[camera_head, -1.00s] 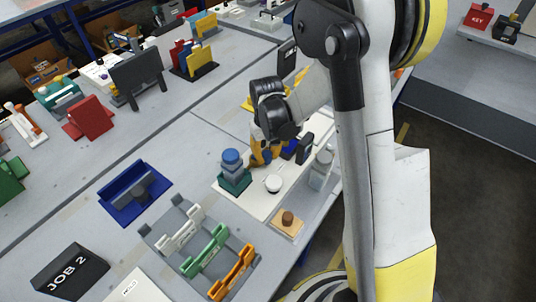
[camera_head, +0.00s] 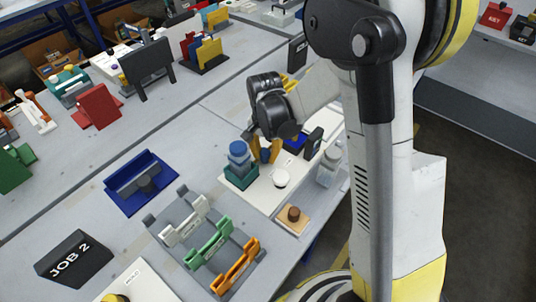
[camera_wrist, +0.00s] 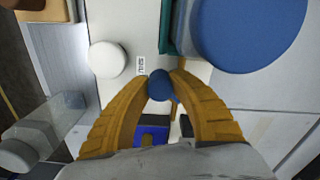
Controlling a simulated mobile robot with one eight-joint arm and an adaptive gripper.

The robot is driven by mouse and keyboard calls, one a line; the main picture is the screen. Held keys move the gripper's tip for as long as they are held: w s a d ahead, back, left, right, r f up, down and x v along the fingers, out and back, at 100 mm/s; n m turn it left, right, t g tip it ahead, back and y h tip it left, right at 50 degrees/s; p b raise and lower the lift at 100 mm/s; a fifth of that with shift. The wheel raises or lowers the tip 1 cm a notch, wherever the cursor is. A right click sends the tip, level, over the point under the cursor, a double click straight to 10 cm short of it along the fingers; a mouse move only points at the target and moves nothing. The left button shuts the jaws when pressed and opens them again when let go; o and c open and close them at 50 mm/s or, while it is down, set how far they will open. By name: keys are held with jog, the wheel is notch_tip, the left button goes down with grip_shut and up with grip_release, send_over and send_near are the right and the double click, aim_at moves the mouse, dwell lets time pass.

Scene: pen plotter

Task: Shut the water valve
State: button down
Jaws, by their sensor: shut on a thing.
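My gripper (camera_wrist: 160,82) has its yellow fingers closed around a small blue round knob (camera_wrist: 160,88) in the wrist view. The knob sits over a white board (camera_wrist: 130,25), beside a small label I cannot read. In the head view my gripper (camera_head: 263,152) points down at the white board (camera_head: 262,197), just right of a blue stacked container (camera_head: 238,152) on a teal base. The wrist hides the knob there. The container's wide blue top (camera_wrist: 250,30) fills the upper right of the wrist view. I cannot tell how far the valve is turned.
A white round cap (camera_head: 281,178) is close in front of the gripper. A blue and black block (camera_wrist: 152,133) lies between the fingers and palm in the wrist view. A clear bottle (camera_head: 328,165) stands to the right. A grey rack (camera_head: 180,250) with coloured handles is at the front.

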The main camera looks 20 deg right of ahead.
aim_at(264, 152)
jog(key=shift+a+m, duration=0.2)
jog(key=shift+m, duration=0.4)
jog(key=c, duration=1.1)
grip_release()
jog(key=shift+r, duration=0.1)
notch_tip(264, 152, up, 12)
